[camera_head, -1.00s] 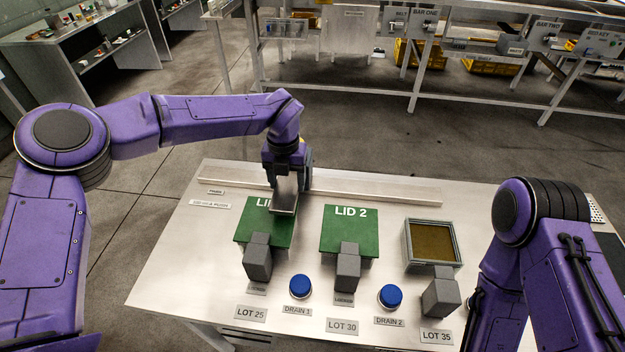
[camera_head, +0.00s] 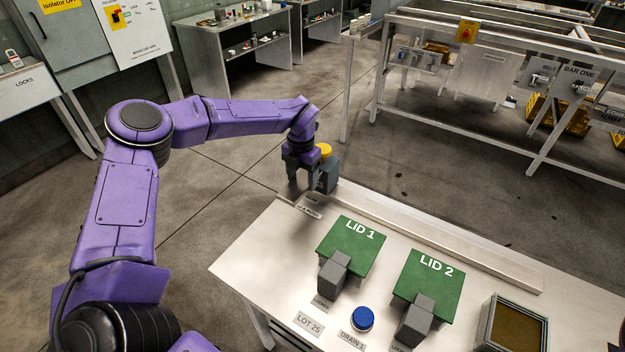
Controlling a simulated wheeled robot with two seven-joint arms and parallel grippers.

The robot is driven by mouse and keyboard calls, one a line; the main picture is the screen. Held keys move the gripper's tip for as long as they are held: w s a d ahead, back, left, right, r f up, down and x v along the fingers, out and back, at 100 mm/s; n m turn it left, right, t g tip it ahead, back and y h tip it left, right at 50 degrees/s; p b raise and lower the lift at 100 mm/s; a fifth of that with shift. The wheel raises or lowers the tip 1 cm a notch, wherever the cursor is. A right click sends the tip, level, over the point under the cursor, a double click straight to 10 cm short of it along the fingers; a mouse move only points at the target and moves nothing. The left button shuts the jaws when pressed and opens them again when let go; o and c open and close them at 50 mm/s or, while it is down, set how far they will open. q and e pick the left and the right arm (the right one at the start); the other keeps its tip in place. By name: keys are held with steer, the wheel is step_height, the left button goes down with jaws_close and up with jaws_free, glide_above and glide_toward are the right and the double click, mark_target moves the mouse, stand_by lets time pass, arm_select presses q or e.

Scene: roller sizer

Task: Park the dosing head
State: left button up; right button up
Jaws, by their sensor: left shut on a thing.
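My left gripper (camera_head: 311,182) is at the far left end of the steel bench, near the end of its back rail (camera_head: 430,232). It is shut on the dosing head (camera_head: 328,176), a dark grey block with a yellow round top. The head is just above or at the bench's far left corner; I cannot tell if it touches. A small label plate (camera_head: 309,211), too small to read surely, lies just in front of it. Green LID 1 (camera_head: 351,247) and green LID 2 (camera_head: 430,286) lie to the right. My right gripper is out of view.
Grey blocks (camera_head: 334,275) stand at the front edges of the lids. A blue DRAIN 1 button (camera_head: 362,319) sits between them. An open tray of brown material (camera_head: 513,326) is at the right. The bench (camera_head: 262,262) is clear at its left end.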

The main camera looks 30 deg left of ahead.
arm_select(q)
steer(key=shift+w+a+r, duration=0.15)
steer(key=shift+a+r, duration=0.05)
steer(key=o, duration=1.2)
steer(key=shift+c, duration=0.2)
steer(key=o, duration=0.4)
steer(key=shift+c, duration=0.2)
steer(key=shift+a+f, duration=0.1)
steer(key=shift+a, duration=0.05)
steer(key=shift+r, duration=0.25)
step_height(320, 180, up, 10)
steer(key=b, duration=0.2)
steer(key=shift+b, duration=0.3)
